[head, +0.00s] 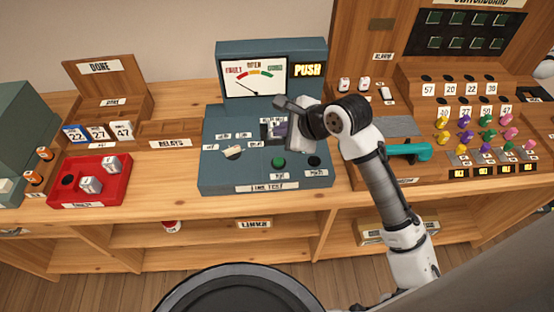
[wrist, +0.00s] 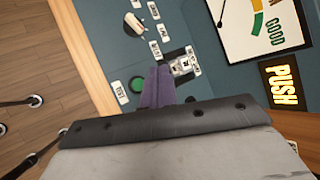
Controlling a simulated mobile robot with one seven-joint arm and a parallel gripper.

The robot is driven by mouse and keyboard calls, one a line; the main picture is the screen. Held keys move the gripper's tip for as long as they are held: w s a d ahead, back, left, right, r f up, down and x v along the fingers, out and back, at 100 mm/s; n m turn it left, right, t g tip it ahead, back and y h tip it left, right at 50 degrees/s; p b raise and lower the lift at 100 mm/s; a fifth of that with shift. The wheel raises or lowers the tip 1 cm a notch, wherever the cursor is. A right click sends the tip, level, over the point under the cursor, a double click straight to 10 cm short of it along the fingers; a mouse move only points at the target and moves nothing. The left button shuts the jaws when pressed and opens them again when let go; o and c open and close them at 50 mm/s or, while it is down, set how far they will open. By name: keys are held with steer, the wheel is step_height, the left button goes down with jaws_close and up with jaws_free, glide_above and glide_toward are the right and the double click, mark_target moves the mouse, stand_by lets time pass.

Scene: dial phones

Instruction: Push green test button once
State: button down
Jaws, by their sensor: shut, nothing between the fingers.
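The green test button (head: 278,162) sits on the sloped top of the blue-grey line test box (head: 222,183), right of the middle of its front. It also shows in the wrist view (wrist: 137,84), just left of my fingertips. My gripper (head: 279,130) is over the box, behind the button in the head view. Its two purple fingers (wrist: 158,85) are together and hold nothing. They look apart from the button; their exact height above the panel is unclear. A socket panel (wrist: 183,66) lies beside the fingertips, partly hidden by the gripper in the head view.
A lit PUSH sign (head: 307,70) is beside the meter (head: 254,77). A white knob (head: 232,152) is left of the button and a dark round hole (head: 314,161) right.

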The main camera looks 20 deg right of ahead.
mark_target(282, 163)
step_height(282, 163, down, 9)
steer(key=b, duration=0.6)
steer(key=shift+r, duration=0.1)
stand_by(2.0)
steer(key=shift+f+b, duration=0.3)
steer(key=shift+f, duration=0.1)
steer(key=shift+f+b, duration=0.35)
steer(key=shift+f, duration=0.15)
stand_by(0.6)
steer(key=shift+r, duration=0.1)
steer(key=shift+r+p, duration=0.8)
steer(key=shift+r+p, duration=2.2)
steer(key=shift+r, duration=0.3)
